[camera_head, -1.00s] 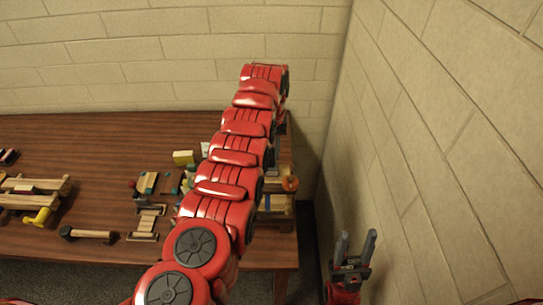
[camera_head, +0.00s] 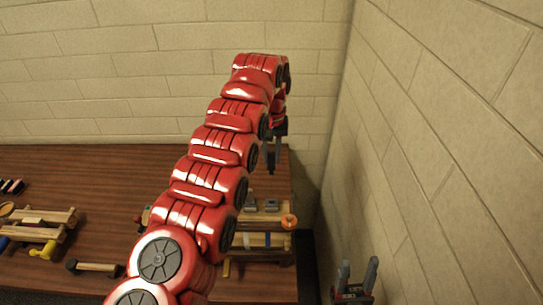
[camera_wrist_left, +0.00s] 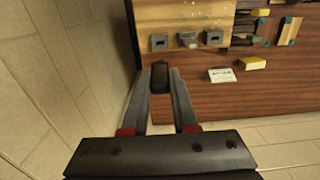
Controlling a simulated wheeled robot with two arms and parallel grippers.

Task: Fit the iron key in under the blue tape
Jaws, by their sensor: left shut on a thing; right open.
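My left gripper (camera_head: 271,165) hangs above the wooden stand at the table's right end. In the left wrist view, its fingers (camera_wrist_left: 160,80) are shut on a small dark piece (camera_wrist_left: 160,77). It looks like the iron key, but its shape is mostly hidden. A small blue strip (camera_head: 268,240), possibly the blue tape, shows on the wooden stand below the gripper. I cannot make out the strip in the left wrist view. My right gripper (camera_head: 357,270) is open and empty, low beside the right wall, away from the table.
The wooden stand (camera_wrist_left: 190,12) carries grey blocks (camera_wrist_left: 160,41) and an orange round part (camera_head: 289,222). A yellow block (camera_wrist_left: 252,63) and a white card (camera_wrist_left: 221,75) lie on the table. Wooden racks (camera_head: 35,218) stand at left. The right wall (camera_head: 420,150) is close.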

